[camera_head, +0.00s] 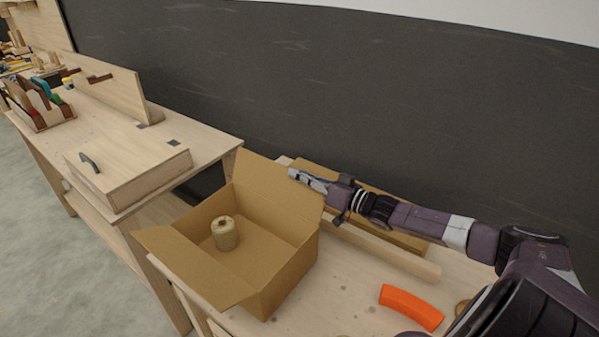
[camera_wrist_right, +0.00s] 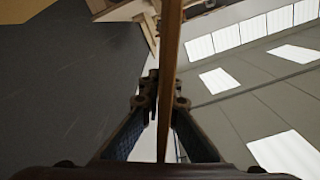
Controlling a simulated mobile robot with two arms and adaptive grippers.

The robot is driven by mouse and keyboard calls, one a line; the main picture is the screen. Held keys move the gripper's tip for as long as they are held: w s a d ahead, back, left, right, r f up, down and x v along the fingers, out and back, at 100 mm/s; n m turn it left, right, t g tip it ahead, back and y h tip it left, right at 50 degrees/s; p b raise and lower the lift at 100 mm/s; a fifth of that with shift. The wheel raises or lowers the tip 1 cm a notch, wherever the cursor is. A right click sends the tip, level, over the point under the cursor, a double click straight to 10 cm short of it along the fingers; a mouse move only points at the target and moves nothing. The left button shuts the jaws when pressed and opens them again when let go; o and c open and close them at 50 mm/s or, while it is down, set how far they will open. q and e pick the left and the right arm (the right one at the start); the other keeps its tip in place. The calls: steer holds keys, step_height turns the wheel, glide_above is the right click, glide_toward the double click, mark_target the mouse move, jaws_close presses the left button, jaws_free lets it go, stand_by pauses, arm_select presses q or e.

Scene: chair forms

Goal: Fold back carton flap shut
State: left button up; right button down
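The open cardboard carton (camera_head: 290,265) stands on the workbench with its flaps spread outward. Its back flap (camera_head: 262,175) stands up, leaning back toward the dark wall. A roll of tan tape or twine (camera_head: 224,233) sits inside. My right gripper (camera_head: 305,181) is at the right part of the back flap's upper edge. In the right wrist view, the flap (camera_wrist_right: 171,45) runs edge-on between the two fingers (camera_wrist_right: 162,100), which are closed in on it. Whether both pads press on it fully is hard to see. My left gripper is out of view.
An orange curved piece (camera_head: 411,307) lies on the bench right of the carton. Wooden boards (camera_head: 390,248) lie behind it under my right arm. A flat wooden box with a dark handle (camera_head: 130,178) sits on the left bench. The dark wall (camera_head: 350,90) rises behind.

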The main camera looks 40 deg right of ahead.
steer(key=c, duration=2.2)
jaws_free()
steer(key=v, duration=0.8)
steer(key=shift+s+f, duration=0.1)
steer(key=shift+v, duration=1.85)
